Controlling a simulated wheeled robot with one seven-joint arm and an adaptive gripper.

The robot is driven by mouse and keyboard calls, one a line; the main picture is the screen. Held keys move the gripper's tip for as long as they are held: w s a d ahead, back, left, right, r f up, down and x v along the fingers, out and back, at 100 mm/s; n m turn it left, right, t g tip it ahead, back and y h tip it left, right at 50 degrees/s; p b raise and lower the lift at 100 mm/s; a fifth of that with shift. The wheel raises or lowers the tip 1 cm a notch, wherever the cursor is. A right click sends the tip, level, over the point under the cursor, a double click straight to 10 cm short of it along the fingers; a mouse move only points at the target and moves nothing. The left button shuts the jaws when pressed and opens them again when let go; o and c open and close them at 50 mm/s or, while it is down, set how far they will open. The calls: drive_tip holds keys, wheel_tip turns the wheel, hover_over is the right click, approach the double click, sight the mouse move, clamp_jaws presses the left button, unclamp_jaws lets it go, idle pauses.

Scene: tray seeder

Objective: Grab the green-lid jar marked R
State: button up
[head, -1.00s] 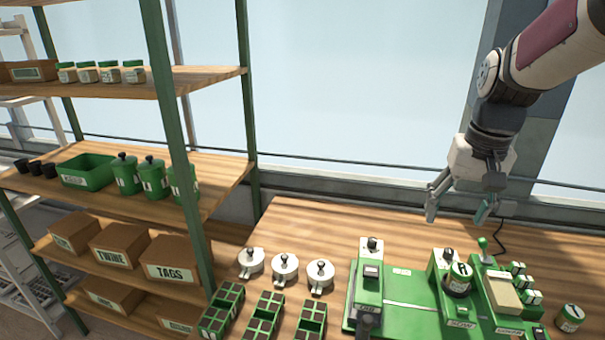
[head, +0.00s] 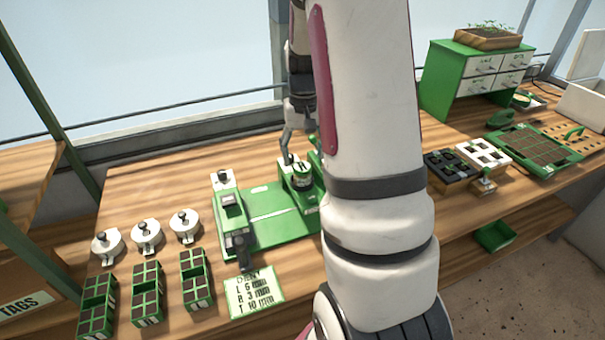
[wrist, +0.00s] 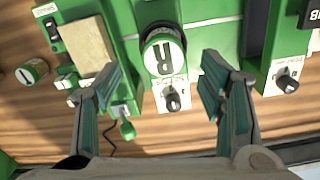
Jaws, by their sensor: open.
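My gripper (wrist: 158,76) is open and empty, with one finger left and one finger right of the jar in the wrist view. In the head view my gripper (head: 300,147) hangs above and behind the jar, partly hidden by my arm. I cannot tell how far the fingertips are from the jar.
Another green jar (wrist: 32,72) with a different mark stands at the left in the wrist view. The green seeder (head: 268,212), white lidded pots (head: 146,235) and a settings card (head: 254,293) share the bench.

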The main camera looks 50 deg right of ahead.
sight(302, 166)
drive_tip(key=shift+a+f+p, duration=0.2)
drive_tip(key=shift+f+p, duration=0.4)
drive_tip(key=shift+f, duration=2.25)
drive_tip(key=c, duration=1.3)
